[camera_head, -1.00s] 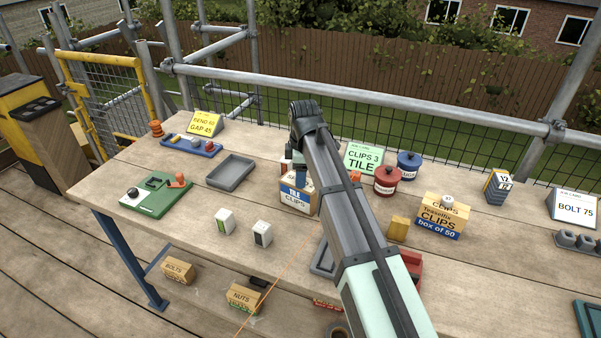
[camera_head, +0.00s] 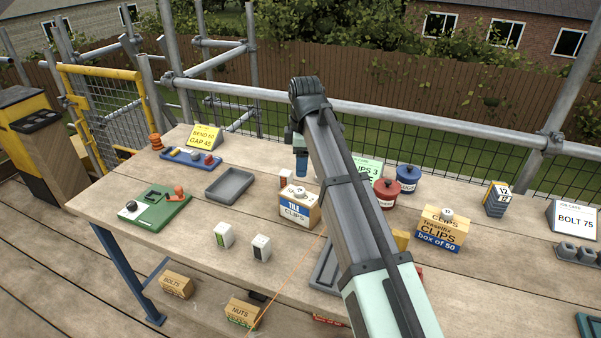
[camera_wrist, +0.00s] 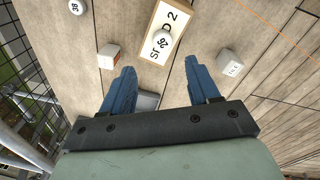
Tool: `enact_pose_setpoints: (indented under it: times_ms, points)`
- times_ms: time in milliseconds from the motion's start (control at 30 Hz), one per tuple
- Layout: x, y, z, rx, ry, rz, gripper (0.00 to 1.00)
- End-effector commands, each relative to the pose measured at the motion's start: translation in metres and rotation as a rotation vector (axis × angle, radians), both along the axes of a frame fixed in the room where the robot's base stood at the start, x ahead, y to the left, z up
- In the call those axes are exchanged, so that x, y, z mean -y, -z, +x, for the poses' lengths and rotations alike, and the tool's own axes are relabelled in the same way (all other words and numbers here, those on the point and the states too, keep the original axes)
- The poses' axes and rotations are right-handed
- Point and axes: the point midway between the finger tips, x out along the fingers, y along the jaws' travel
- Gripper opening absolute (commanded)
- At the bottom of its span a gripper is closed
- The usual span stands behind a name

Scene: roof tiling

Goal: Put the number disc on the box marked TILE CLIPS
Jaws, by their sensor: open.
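The box marked TILE CLIPS (camera_head: 297,214) stands on the bench, tan with a blue and white label. A pale rounded number disc (camera_head: 300,191) rests on its top. In the wrist view the disc (camera_wrist: 162,42) reads 26 and sits on the box's white-labelled top (camera_wrist: 173,18). My gripper (camera_head: 301,172) is above and slightly behind the box in the head view. In the wrist view my gripper (camera_wrist: 163,84) has its blue fingers spread and empty, apart from the disc.
Another clips box (camera_head: 441,231) carries a pale disc (camera_head: 447,214). A small white block (camera_wrist: 229,63) and another (camera_wrist: 108,56) flank the TILE CLIPS box. A red pot (camera_head: 385,193) and blue pot (camera_head: 408,178) stand to the right. A grey tray (camera_head: 247,178) lies left.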

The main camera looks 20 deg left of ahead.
Motion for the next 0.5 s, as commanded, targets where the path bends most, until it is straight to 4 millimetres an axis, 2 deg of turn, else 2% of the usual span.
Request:
enact_pose_setpoints:
  times_ms: [200, 500]
  points:
    - [0.001, -0.02, -0.001, 0.001, 0.0, 0.0, 0.61]
    - [0.002, -0.024, -0.002, 0.0, 0.0, 0.0, 0.61]
